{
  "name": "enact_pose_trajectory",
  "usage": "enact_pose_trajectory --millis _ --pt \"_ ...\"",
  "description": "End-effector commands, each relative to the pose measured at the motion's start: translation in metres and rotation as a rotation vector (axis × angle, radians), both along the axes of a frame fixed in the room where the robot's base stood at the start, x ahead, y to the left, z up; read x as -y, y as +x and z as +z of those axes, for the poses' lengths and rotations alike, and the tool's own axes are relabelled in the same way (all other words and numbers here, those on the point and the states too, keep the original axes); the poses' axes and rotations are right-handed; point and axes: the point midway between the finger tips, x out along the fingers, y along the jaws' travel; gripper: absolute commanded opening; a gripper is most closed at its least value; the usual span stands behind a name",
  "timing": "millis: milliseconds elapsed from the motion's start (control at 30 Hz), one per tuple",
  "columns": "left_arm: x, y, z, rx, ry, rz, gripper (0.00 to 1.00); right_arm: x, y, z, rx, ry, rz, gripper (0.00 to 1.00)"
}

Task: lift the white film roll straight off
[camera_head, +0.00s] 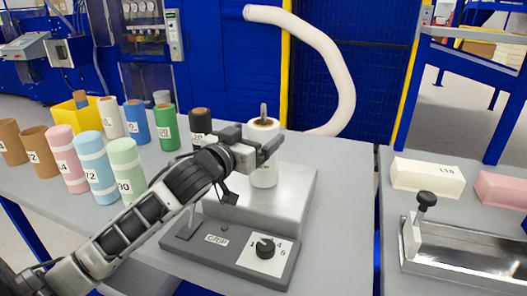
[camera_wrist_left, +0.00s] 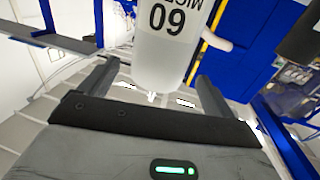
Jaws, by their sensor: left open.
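The white film roll (camera_head: 264,131) stands upright on the silver block of the grey machine (camera_head: 290,195), with a dark spindle tip showing at its top. My left gripper (camera_head: 262,150) is at the roll's upper half, coming in from the left. In the left wrist view the roll (camera_wrist_left: 165,55) carries an upside-down "60" label and lies between the two spread fingers of my left gripper (camera_wrist_left: 155,88). Gaps show on both sides of it, so the gripper is open. The arm hides part of the roll and machine in the head view. My right gripper is not in view.
Several coloured rolls stand at the left, including a mint one (camera_head: 127,165) and a black one (camera_head: 201,124) close behind my arm. A yellow box (camera_head: 75,113) is behind them. A second table at right holds a cream block (camera_head: 428,177) and a metal tray (camera_head: 460,252).

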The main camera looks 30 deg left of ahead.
Motion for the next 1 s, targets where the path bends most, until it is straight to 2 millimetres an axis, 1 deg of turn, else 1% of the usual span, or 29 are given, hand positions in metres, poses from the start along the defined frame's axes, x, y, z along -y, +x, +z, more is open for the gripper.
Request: enact_pose_trajectory --millis 33,100,233,333,533,567,600,667,700,767,800,833,1000 --pt "0.000 0.009 0.002 0.001 -0.002 0.001 0.90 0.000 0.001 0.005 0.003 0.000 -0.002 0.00" --pt "0.001 0.020 0.001 0.002 -0.001 0.001 0.90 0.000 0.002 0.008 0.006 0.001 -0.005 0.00" --pt "0.000 0.035 0.000 0.003 -0.002 0.000 0.90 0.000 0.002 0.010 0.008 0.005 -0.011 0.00" --pt "0.000 0.040 -0.002 0.000 -0.002 -0.001 0.90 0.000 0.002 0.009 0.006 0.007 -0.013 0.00" --pt "0.000 0.040 -0.002 0.000 -0.001 -0.001 0.90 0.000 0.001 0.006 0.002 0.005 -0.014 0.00" --pt "0.000 0.040 -0.002 0.000 -0.001 -0.001 0.81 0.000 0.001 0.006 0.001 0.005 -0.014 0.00" --pt "0.000 0.040 -0.002 0.000 -0.001 -0.001 0.70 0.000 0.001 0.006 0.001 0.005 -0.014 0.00" --pt "0.000 0.040 -0.002 0.000 -0.001 -0.001 0.53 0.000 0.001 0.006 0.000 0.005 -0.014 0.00" --pt "0.000 0.039 -0.002 0.000 -0.001 -0.001 0.42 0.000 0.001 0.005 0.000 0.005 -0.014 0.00" --pt "0.000 0.039 -0.002 0.000 -0.001 -0.001 0.26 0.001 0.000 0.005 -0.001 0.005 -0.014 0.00" --pt "0.000 0.039 -0.002 0.000 -0.001 -0.001 0.15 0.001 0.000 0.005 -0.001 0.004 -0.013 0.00" --pt "0.000 0.039 0.000 0.005 0.000 -0.001 0.13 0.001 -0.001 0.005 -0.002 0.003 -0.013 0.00" --pt "0.000 0.039 0.000 0.005 0.000 -0.001 0.13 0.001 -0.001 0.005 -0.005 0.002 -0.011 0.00"
